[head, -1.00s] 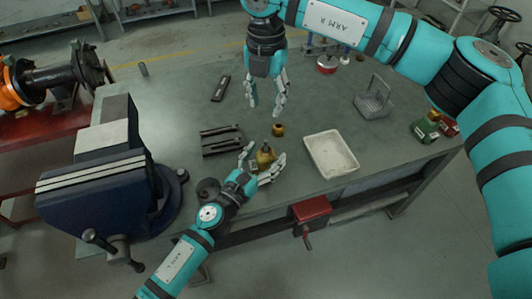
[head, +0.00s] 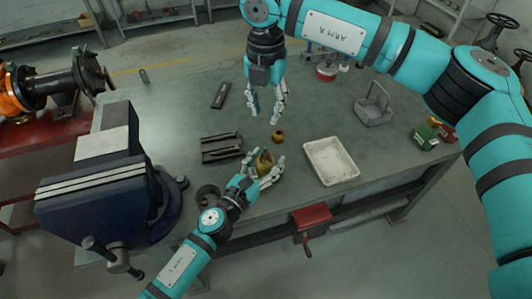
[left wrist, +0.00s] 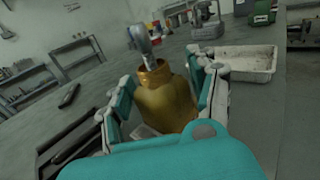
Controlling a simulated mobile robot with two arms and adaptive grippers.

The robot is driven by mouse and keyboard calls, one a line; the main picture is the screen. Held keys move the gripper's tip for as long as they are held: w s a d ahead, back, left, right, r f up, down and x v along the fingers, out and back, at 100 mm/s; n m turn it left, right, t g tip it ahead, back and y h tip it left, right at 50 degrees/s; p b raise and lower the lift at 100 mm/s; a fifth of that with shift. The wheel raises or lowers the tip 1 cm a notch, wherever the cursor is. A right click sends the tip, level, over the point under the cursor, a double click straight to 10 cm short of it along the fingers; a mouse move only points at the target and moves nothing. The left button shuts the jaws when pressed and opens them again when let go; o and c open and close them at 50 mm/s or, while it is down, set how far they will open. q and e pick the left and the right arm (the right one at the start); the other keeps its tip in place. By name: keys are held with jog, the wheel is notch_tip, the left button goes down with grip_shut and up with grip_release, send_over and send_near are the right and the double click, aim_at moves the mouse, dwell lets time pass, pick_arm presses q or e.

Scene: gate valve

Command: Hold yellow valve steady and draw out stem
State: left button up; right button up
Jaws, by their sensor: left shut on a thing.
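The yellow valve (head: 264,163) stands on the bench near its front edge. My left gripper (head: 266,168) is shut around its body, with a finger on each side. In the left wrist view the yellow valve body (left wrist: 165,102) sits between the fingers. A grey metal stem (left wrist: 142,46) rises from its neck, tilted a little left. My right gripper (head: 266,117) hangs over the bench beyond the valve, fingers pointing down and apart, with nothing visible between them.
A small brass ring (head: 278,136) lies just beyond the valve. A dark slotted block (head: 221,148) is to its left, a white tray (head: 331,162) to its right. A large blue vise (head: 100,195) fills the left end.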

send_over(266, 148)
jog(key=shift+n, duration=0.4)
notch_tip(266, 148, down, 6)
jog(key=shift+a+r, duration=0.1)
jog(key=shift+r, duration=0.15)
jog(key=shift+f, duration=3.3)
grip_shut()
